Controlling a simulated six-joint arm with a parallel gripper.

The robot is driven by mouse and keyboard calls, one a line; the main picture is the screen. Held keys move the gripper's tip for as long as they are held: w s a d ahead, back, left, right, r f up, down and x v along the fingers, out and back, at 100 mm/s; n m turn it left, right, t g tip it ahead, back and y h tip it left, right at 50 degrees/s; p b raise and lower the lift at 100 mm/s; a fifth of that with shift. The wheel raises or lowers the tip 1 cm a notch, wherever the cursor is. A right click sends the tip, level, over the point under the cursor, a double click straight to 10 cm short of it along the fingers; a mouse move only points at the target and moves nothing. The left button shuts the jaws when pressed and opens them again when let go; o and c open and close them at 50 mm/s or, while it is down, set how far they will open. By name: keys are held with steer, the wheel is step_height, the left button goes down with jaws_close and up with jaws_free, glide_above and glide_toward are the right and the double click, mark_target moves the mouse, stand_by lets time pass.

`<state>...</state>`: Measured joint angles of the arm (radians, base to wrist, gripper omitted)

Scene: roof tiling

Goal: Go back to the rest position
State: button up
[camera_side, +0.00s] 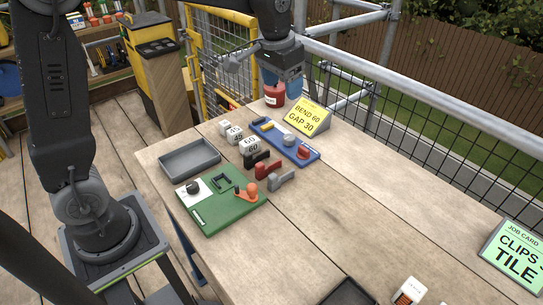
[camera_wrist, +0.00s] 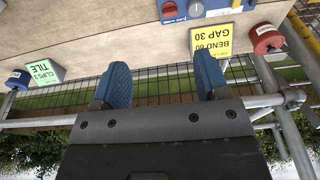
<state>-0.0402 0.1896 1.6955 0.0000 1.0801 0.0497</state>
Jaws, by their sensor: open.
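My gripper (camera_side: 281,82) is raised at the back of the workbench (camera_side: 330,200), close to the red tub and the yellow card. In the wrist view my gripper (camera_wrist: 163,80) has its two blue fingers spread wide. Nothing is between them. The camera looks past the fingers to the bench edge, the mesh fence and greenery.
A red tub (camera_side: 274,97) and yellow card (camera_side: 310,117) stand near my gripper. Blue (camera_side: 285,140) and green (camera_side: 220,200) boards, white blocks (camera_side: 249,145) and a grey tray (camera_side: 189,158) lie leftward. A green job card (camera_side: 515,258) stands right. Railings (camera_side: 390,82) border the bench. Its middle is clear.

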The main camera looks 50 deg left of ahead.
steer(key=s+d+t, duration=0.1)
steer(key=s+t, duration=0.2)
steer(key=s, duration=2)
steer(key=shift+d+r+t, duration=0.2)
steer(key=shift+d+t, duration=0.1)
steer(key=shift+d, duration=0.1)
